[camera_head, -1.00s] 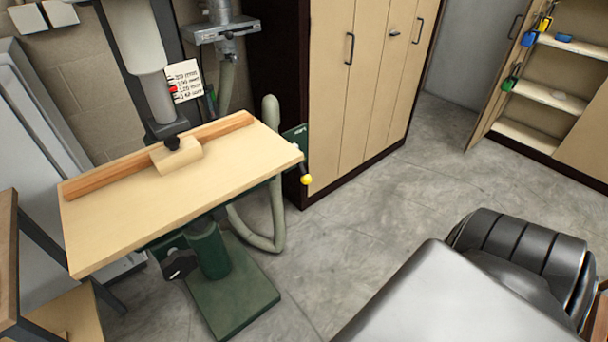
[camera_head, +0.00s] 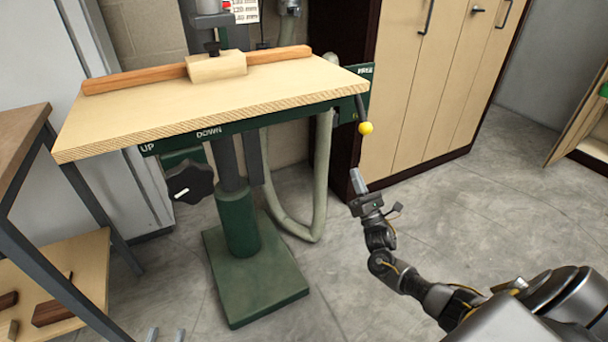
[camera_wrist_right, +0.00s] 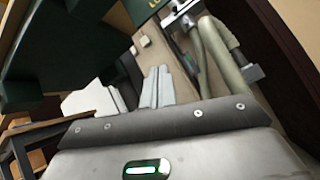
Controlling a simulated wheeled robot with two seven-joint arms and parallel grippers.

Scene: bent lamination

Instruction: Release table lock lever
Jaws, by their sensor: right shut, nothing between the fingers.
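The table lock lever (camera_head: 366,128) is a dark rod with a yellow ball knob. It hangs down from the green plate (camera_head: 367,77) at the right end of the tilted wooden table (camera_head: 220,95). The plate carries small white lettering. My right gripper (camera_head: 358,180) is below the knob and slightly left of it, apart from it, fingers pointing up, shut and empty. Its fingers (camera_wrist_right: 157,87) lie together in the right wrist view; the yellow knob does not show there.
A black hand knob (camera_head: 190,184) and green column (camera_head: 238,222) stand under the table. A grey hose (camera_head: 318,180) hangs behind. Tall wooden cabinets (camera_head: 420,80) stand behind the lever. A workbench (camera_head: 25,135) is at the left. The floor around my right arm is clear.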

